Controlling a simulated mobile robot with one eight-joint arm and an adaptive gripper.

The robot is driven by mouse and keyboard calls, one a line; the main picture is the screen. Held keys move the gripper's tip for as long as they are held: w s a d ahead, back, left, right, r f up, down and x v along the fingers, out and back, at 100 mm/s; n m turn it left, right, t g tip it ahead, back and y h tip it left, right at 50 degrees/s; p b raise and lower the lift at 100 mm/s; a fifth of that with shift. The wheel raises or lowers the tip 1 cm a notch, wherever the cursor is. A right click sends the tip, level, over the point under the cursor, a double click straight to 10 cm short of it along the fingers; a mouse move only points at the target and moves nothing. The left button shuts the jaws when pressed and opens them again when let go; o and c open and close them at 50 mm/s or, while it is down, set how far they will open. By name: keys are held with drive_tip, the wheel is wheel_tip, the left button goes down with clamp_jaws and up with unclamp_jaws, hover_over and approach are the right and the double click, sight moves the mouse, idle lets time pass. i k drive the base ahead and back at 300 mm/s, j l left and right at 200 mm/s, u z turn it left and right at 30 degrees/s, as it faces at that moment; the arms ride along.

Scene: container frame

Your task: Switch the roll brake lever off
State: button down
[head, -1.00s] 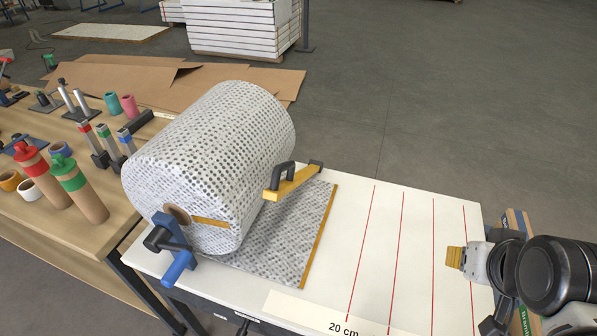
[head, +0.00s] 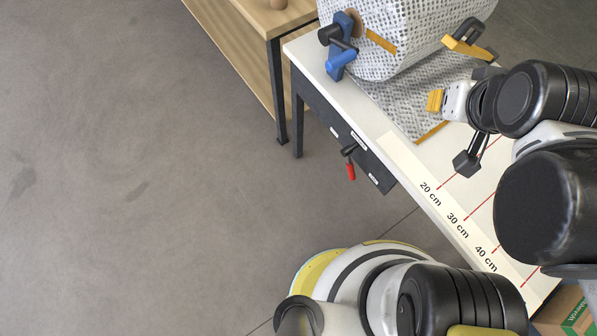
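A small lever with a red grip (head: 350,170) and a dark pivot hangs from the dark front panel (head: 368,160) under the white table's edge. Its grip points down. White labels sit on the panel around it, too small to read. My gripper (head: 436,101) shows yellow tips at the end of a pale body. It is above the tabletop, to the right of and higher in the picture than the red lever, and apart from it. The frames do not show clearly whether its fingers are open or shut.
A wooden bench (head: 272,22) stands left. The floor in front of the panel is clear.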

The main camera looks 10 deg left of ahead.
sight(346, 151)
drive_tip(key=u, duration=0.45)
drive_tip(key=k+j+u, duration=0.1)
drive_tip(key=j, duration=0.25)
drive_tip(key=k+j+u, duration=0.1)
drive_tip(key=j, duration=0.3)
drive_tip(key=k+j, duration=0.2)
drive_tip(key=j, duration=0.15)
drive_tip(key=u, duration=0.05)
